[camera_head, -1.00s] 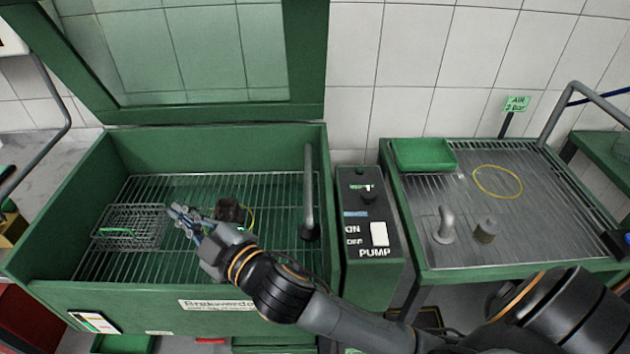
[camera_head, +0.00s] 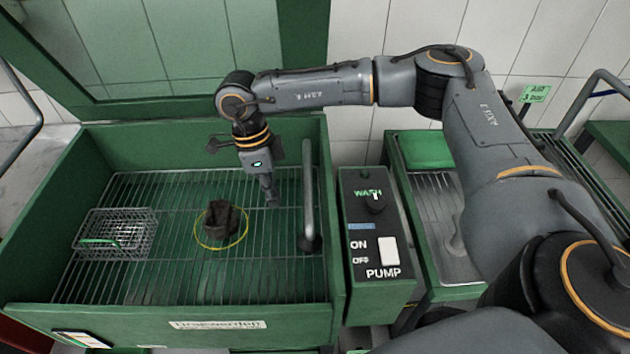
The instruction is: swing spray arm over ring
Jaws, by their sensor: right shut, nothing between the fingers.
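The spray arm (camera_head: 309,195) is a grey pipe along the right side of the green wash tank. Its dark end (camera_head: 309,242) is at the near end, over the rack and to the right of the ring. The yellow ring (camera_head: 205,246) lies on the wire rack around a dark brown part (camera_head: 219,220). My right gripper (camera_head: 273,203) points down over the rack, shut and empty, between the brown part and the spray arm. It looks apart from the pipe, but its height over the rack is hard to judge. My left gripper is not in view.
A wire basket (camera_head: 112,238) stands at the rack's left. The tank's green lid (camera_head: 175,45) is raised behind. A pump control box (camera_head: 376,240) stands right of the tank. My right arm hides much of the drain table (camera_head: 448,262) and its contents.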

